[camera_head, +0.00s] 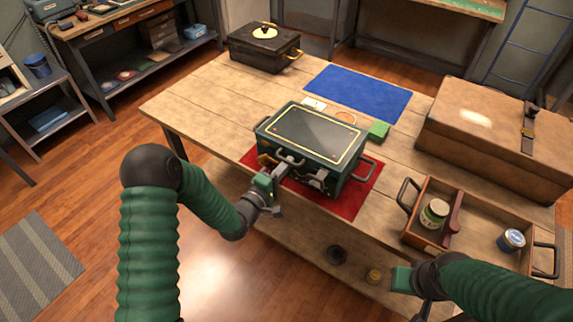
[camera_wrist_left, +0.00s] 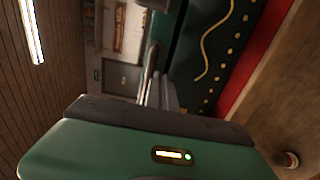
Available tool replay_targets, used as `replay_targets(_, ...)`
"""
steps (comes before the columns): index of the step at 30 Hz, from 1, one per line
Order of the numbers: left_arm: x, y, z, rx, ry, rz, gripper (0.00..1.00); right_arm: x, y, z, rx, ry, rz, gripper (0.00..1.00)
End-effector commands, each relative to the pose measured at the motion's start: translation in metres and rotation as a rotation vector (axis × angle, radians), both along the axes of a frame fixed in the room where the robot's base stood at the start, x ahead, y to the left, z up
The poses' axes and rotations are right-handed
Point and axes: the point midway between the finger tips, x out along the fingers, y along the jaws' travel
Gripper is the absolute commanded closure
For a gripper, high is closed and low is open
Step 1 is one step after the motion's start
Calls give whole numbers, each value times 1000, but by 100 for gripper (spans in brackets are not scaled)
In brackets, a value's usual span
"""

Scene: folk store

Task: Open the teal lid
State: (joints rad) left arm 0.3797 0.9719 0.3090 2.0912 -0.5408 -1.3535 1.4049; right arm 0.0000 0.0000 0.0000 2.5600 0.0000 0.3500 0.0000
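A teal box with a dark-topped lid (camera_head: 312,134) stands on a red mat (camera_head: 357,202) on the wooden table. The lid is shut and has a yellow border line. Metal handles show at its front and right side. My left gripper (camera_head: 284,166) is at the box's front left, by the front edge of the lid. In the left wrist view its fingers (camera_wrist_left: 158,88) are beside the teal box side (camera_wrist_left: 215,45); whether they touch or grip anything is unclear. My right gripper (camera_head: 425,308) is at the bottom right, below the table's front edge, with its fingers partly cut off.
A black case (camera_head: 264,50) stands at the far left. A brown case (camera_head: 495,125) and a wooden tray (camera_head: 468,250) with cans fill the right side. The table's left part is clear.

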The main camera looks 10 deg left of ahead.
Motion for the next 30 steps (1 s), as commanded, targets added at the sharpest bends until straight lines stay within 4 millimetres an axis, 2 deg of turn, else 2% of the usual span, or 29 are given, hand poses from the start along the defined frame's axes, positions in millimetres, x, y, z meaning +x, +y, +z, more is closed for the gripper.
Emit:
replay_targets(9,1,0,25,1,-1,1,100,0,0,20,0,0,0,64)
replay_targets(21,1,0,27,1,-1,0,100,0,0,21,0,0,0,64)
replay_targets(30,3,-1,47,0,-2,0,100,0,0,38,0,0,0,64)
